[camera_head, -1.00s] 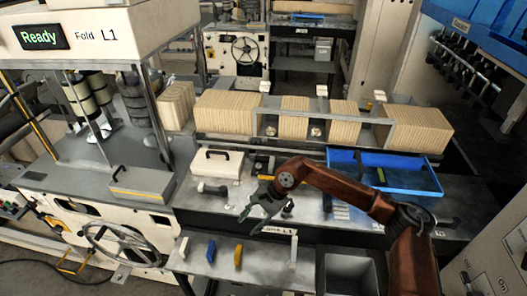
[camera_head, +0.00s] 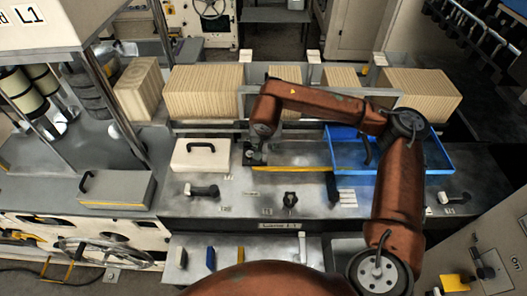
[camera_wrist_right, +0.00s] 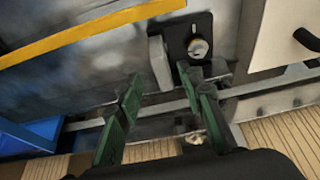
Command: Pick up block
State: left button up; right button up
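A small light grey block (camera_wrist_right: 159,62) stands beside a black plate with a round metal knob (camera_wrist_right: 198,48) in the right wrist view. My right gripper (camera_wrist_right: 160,80), with green fingers, is open; the block is beyond and between its fingertips, and I cannot tell whether they touch it. In the head view my right gripper (camera_head: 257,155) points down at the back of the counter, right of the white case, mostly hidden by its own arm. Blue (camera_head: 211,257) and yellow (camera_head: 240,255) blocks stand on the lower front shelf. My left gripper is not in view.
A white case (camera_head: 201,160) with a black handle is close to my right gripper. A yellow strip (camera_head: 292,169) and a blue tray (camera_head: 437,158) lie to the right. Tan stacks (camera_head: 205,93) stand behind a metal rail. The counter's front middle has a black knob (camera_head: 290,199).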

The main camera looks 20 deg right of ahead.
aim_at(265, 149)
jog(key=p+x, duration=0.1)
jog(key=x, duration=0.4)
jog(key=shift+w+f, duration=0.1)
jog(key=shift+c, duration=0.2)
grip_shut()
